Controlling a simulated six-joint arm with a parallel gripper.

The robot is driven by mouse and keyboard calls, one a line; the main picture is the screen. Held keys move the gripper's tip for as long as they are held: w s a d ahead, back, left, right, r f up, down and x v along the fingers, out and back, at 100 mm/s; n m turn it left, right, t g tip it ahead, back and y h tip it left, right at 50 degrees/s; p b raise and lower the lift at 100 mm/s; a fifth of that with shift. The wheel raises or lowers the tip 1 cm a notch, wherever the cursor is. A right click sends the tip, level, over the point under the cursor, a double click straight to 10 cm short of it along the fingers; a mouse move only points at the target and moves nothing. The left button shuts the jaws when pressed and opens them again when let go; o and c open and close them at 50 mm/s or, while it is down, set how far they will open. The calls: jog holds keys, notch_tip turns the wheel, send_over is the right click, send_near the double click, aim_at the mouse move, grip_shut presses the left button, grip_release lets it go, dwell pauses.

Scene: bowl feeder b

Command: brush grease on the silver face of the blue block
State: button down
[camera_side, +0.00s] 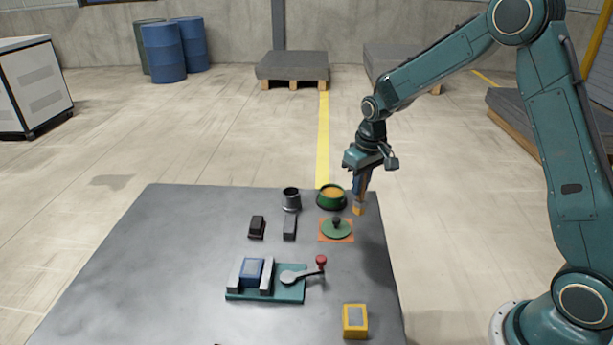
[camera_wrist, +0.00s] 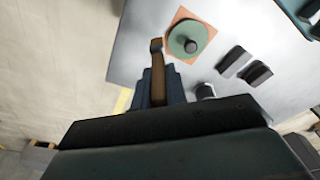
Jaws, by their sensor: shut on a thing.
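The blue block (camera_side: 252,267) sits between two light jaws of a teal clamp (camera_side: 265,296) on the table; its silver face shows on top. My gripper (camera_side: 361,184) is shut on a brush with a brown handle (camera_side: 366,177), which points down with its orange-yellow tip (camera_side: 358,209) lowest. The tip is just right of the green grease pot (camera_side: 320,204), whose orange grease (camera_side: 331,192) is open to view. In the wrist view my gripper (camera_wrist: 155,88) and the brush (camera_wrist: 157,62) show, but the block does not.
A green lid with a dark knob (camera_side: 337,229) lies on an orange square. A dark cup (camera_side: 291,199), two dark blocks (camera_side: 257,227) and a yellow block (camera_side: 355,321) stand on the table (camera_side: 130,270). The clamp's red-knobbed lever (camera_side: 321,261) sticks out right. The table's left side is clear.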

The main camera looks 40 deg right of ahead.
jog(key=shift+s+a+f+n, duration=0.15)
jog(key=shift+s+n, duration=0.1)
jog(key=shift+s, duration=0.25)
jog(key=shift+s+a+f+n, duration=0.15)
jog(key=shift+s+n, duration=0.1)
jog(key=shift+s, duration=0.2)
jog(key=shift+a, duration=0.1)
